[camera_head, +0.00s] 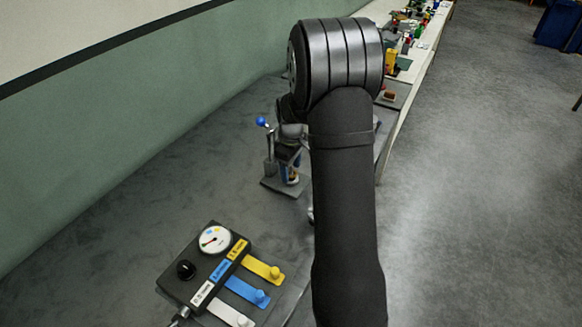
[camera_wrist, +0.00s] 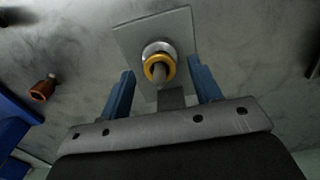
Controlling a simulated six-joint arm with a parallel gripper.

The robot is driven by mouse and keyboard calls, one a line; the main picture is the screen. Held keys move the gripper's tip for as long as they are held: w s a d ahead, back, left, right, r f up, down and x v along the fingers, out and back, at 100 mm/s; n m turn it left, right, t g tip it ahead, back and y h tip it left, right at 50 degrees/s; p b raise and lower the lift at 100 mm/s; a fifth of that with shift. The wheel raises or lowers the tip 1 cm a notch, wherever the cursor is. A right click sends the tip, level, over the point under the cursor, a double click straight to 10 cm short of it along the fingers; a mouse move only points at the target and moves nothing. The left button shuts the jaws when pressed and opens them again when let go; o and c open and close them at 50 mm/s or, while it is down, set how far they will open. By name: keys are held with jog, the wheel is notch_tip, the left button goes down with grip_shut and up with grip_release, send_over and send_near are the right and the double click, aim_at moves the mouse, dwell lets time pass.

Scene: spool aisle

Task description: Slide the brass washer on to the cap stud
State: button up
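In the wrist view, the brass washer (camera_wrist: 151,65) shows as a gold ring around a grey stud (camera_wrist: 160,72) whose end points toward the camera. A silver collar (camera_wrist: 155,48) sits behind the ring, over a pale square plate (camera_wrist: 133,36). How far down the stud the washer sits I cannot tell. My gripper (camera_wrist: 161,76) has two blue fingers spread wide, one on each side of the stud, with visible gaps to the washer. The fingers hold nothing that I can see.
A control box with a gauge (camera_head: 214,239) and coloured tabs stands at the lower left in the head view. A blue-knobbed lever device (camera_head: 268,160) stands beside my arm. A cluttered bench (camera_head: 431,40) runs behind. A small orange-brown piece (camera_wrist: 42,90) lies left in the wrist view.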

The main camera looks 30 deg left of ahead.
notch_tip(320, 180, up, 17)
jog(key=shift+r, duration=0.2)
dwell(0.5)
jog(key=shift+s+f, duration=0.1)
dwell(0.3)
notch_tip(320, 180, down, 17)
jog(key=shift+f, duration=0.1)
jog(key=shift+r, duration=0.35)
dwell(0.5)
